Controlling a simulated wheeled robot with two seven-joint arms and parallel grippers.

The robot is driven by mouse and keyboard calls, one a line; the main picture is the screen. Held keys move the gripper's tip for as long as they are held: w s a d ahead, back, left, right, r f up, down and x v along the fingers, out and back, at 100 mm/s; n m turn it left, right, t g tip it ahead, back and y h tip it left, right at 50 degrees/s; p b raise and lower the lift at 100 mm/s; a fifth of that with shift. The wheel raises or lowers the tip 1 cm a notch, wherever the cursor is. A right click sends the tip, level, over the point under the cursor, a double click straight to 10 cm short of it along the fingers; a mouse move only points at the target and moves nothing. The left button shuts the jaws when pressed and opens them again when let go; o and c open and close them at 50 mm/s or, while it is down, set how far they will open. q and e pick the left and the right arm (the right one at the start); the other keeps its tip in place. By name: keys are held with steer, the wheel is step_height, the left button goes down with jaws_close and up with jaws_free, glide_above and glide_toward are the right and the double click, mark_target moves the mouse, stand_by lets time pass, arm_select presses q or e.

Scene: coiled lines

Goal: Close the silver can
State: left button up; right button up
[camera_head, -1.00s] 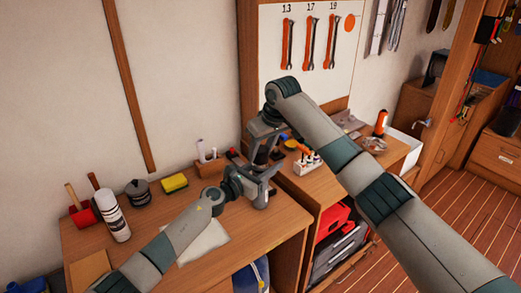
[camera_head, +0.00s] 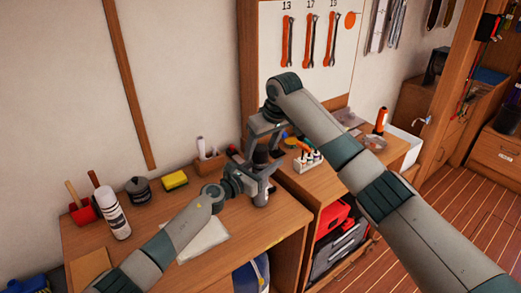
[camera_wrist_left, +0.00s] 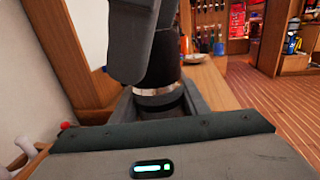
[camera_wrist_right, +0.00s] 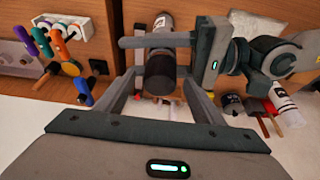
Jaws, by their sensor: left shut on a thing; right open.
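The silver can (camera_head: 261,199) stands upright near the right end of the desk, partly hidden by my grippers. My left gripper (camera_head: 257,180) is shut around it from the left. In the left wrist view a black cylindrical top (camera_wrist_left: 160,68) shows above a silver band (camera_wrist_left: 158,96); whether the top is fully seated is unclear. In the right wrist view the can's pale body (camera_wrist_right: 161,22) lies beyond the left gripper's finger. My right gripper (camera_wrist_right: 160,78) is open from above, with its fingers on either side of the black top and gaps visible.
Left on the desk (camera_head: 270,232) are a spray can (camera_head: 114,214), a red holder (camera_head: 83,212), a dark pot (camera_head: 138,189) and a yellow sponge (camera_head: 174,180). A white sheet (camera_head: 203,240) lies in front. Right is a tool rack (camera_head: 308,160). My two arms are very close together.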

steer(key=v, duration=1)
steer(key=shift+r, duration=0.35)
steer(key=shift+s+d, duration=0.1)
steer(key=shift+d, duration=0.05)
arm_select(q)
steer(key=o, duration=1.6)
steer(key=shift+a, duration=0.1)
steer(key=shift+s+a, duration=0.35)
steer(key=shift+s, duration=0.05)
steer(key=p+v, duration=0.1)
steer(key=v, duration=1.5)
arm_select(e)
steer(key=shift+r, duration=0.65)
arm_select(q)
steer(key=shift+s, duration=0.1)
